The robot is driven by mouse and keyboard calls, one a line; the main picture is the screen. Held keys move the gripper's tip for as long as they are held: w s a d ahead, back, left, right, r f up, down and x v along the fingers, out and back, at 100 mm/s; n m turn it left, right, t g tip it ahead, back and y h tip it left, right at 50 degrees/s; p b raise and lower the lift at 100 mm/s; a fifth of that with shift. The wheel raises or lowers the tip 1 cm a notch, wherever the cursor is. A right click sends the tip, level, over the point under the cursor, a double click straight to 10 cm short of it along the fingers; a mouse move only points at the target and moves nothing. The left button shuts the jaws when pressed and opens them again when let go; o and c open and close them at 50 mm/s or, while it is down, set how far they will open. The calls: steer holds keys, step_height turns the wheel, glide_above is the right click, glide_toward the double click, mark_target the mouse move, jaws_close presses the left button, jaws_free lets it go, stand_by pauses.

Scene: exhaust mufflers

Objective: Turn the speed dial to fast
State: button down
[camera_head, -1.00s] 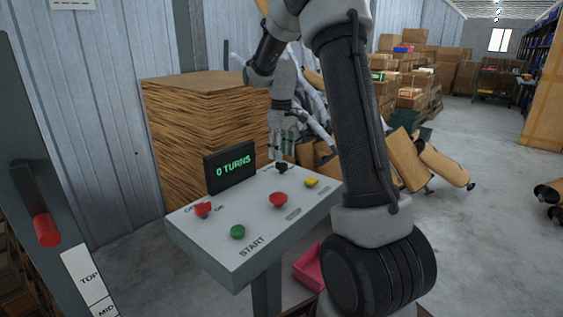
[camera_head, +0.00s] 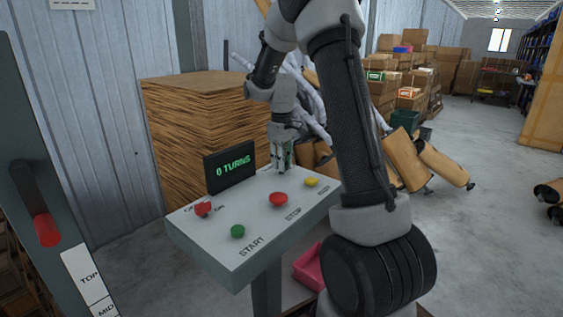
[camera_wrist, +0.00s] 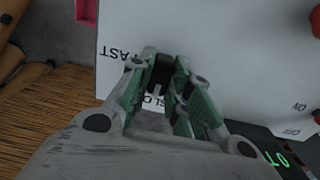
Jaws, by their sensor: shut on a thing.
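The black speed dial (camera_wrist: 161,76) sits on the far corner of the sloped grey control panel (camera_head: 262,215). In the wrist view it is between my fingertips, with the upside-down word FAST (camera_wrist: 121,53) to its left and a partly covered SLOW label (camera_wrist: 153,101) just below it. My gripper (camera_head: 282,170) points down at the panel and is shut on the dial. In the head view my fingers hide the dial. Which way the dial points is hard to tell.
The panel also has a red stop button (camera_head: 278,199), a green start button (camera_head: 237,231), a yellow button (camera_head: 311,182) and a red switch (camera_head: 203,209). A display (camera_head: 231,168) reading 0 TURNS stands at its back edge. A cardboard stack (camera_head: 200,125) is behind.

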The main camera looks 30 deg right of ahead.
steer(key=shift+m, duration=0.4)
steer(key=m, duration=0.3)
steer(key=shift+m, duration=0.3)
steer(key=m, duration=0.4)
steer(key=shift+m, duration=0.3)
steer(key=m, duration=0.4)
steer(key=shift+m, duration=2.5)
steer(key=c, duration=1.3)
jaws_free()
